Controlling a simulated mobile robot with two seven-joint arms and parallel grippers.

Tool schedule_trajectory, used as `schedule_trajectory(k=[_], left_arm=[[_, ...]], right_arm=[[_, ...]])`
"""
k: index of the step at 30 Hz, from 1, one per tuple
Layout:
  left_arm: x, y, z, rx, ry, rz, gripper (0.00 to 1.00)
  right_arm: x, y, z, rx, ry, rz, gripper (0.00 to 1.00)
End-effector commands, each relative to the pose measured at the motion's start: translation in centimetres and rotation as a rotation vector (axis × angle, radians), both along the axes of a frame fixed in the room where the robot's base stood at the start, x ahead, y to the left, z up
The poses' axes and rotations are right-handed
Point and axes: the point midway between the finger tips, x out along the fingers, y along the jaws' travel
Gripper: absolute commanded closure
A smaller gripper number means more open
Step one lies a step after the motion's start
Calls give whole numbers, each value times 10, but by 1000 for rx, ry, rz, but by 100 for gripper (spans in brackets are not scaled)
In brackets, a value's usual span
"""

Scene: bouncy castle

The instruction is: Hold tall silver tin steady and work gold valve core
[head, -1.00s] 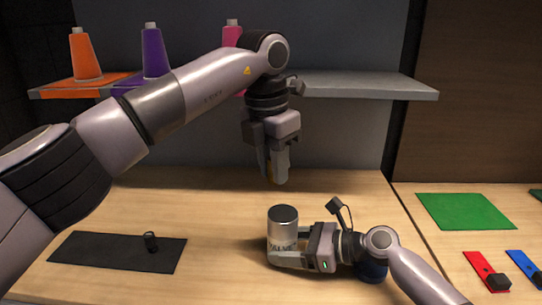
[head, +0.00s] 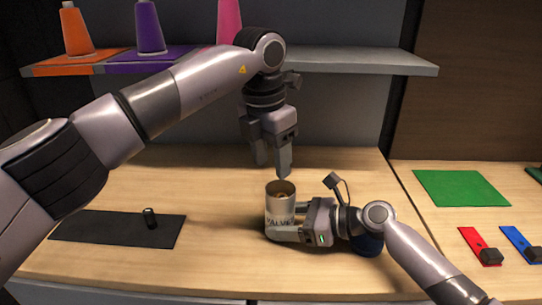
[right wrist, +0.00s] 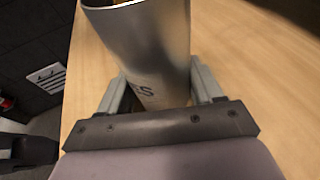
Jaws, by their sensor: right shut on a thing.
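The tall silver tin (head: 279,208) stands upright on the table, its open mouth facing up and lettering on its side. My right gripper (head: 285,222) is shut around its lower part from the right. In the right wrist view the tin (right wrist: 160,45) sits between both fingers. Something gold-tan, seemingly the gold valve core (head: 281,195), shows inside the mouth; its shape is too small to tell. My left gripper (head: 271,165) is open and empty, pointing down just above the tin, fingertips apart from the rim.
A black mat (head: 90,230) with a small black cylinder (head: 149,218) lies at left. A shelf (head: 370,63) with orange, purple and pink cones is behind. A green mat (head: 460,188) and red and blue strips lie on the right-hand table. Table between black mat and tin is clear.

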Motion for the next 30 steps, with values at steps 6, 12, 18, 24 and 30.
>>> schedule_trajectory(k=[6, 12, 18, 24, 30], left_arm=[[0, 1, 12, -1, -2, 0, 47], [-4, 4, 52, -1, -5, 0, 47], [-8, 7, 94, 0, -3, 1, 47], [-10, 9, 114, 1, -1, 0, 47], [-11, 10, 120, 0, 0, -1, 47]], right_arm=[[0, 0, 0, 0, 1, 1, 52], [0, 0, 0, 0, 1, 0, 52], [0, 0, 0, 0, 1, 1, 52], [0, 0, 0, 0, 1, 1, 52], [0, 0, 0, 0, 1, 1, 52]])
